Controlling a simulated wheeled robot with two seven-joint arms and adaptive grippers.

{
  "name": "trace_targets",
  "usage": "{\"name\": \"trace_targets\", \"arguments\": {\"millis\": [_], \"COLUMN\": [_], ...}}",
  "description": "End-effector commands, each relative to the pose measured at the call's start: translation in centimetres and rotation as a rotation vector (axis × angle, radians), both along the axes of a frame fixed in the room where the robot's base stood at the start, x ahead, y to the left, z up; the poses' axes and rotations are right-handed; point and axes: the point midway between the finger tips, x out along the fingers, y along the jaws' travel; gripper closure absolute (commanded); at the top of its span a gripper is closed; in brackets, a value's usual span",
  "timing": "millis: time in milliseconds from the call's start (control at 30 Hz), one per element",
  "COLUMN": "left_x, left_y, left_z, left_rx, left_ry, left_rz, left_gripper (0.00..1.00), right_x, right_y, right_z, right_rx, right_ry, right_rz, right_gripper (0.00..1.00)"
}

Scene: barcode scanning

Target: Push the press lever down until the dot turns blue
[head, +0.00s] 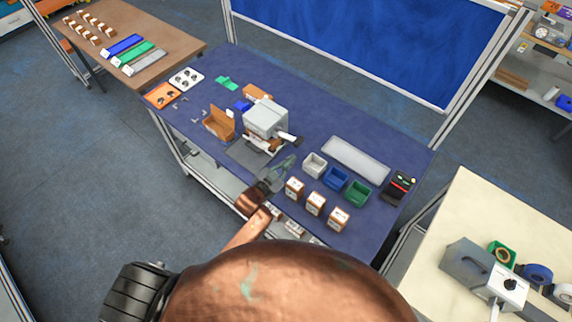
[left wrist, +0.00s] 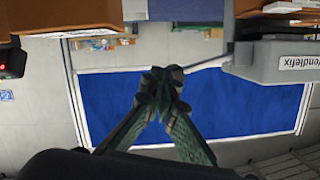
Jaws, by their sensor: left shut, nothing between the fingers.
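The grey press (head: 264,118) stands on the blue table mat. In the left wrist view the shut fingertips (left wrist: 160,78) meet at the middle. The grey press body (left wrist: 270,62), with lettering on it, shows upside down at the upper right. The dot cannot be made out in either view. My right gripper is out of view.
White (head: 315,165), blue (head: 336,178) and green (head: 358,193) bins stand right of the gripper. Small brown-and-white boxes (head: 316,204) line the front edge. An open brown box (head: 218,124) lies left of the press. A pale tray (head: 356,159) lies at the back right.

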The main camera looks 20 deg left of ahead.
Motion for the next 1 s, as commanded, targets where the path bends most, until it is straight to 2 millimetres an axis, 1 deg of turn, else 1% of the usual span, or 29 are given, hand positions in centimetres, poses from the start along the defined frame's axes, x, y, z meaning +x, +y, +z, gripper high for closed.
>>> {"name": "trace_targets", "arguments": {"millis": [33, 100, 233, 400, 867, 933, 1000], "left_x": [-0.9, -1.7, -2.7, -3.0, -3.0, -3.2, -3.8], "left_y": [0.3, 0.5, 0.7, 0.8, 0.8, 1.1, 1.9], "left_z": [0.0, 0.3, 0.8, 0.9, 1.0, 0.8, 0.3], "left_rx": [-0.001, 0.0, 0.0, 0.0, -0.001, -0.001, -0.001], "left_ry": [0.001, 0.0, -0.003, -0.003, -0.004, 0.006, 0.041], "left_rz": [0.001, 0.0, -0.001, -0.001, -0.001, 0.006, 0.027], "left_gripper": [1.0, 1.0, 1.0, 1.0, 1.0, 1.0, 1.0], "right_x": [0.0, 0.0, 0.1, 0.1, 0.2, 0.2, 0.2], "right_y": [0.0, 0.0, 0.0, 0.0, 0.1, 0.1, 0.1], "right_z": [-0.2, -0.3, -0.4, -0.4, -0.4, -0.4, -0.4], "right_rx": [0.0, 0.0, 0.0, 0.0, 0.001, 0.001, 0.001], "right_ry": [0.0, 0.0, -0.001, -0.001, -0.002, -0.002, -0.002], "right_rz": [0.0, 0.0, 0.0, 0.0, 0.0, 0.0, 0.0], "right_gripper": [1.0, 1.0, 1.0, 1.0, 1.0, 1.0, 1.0]}}
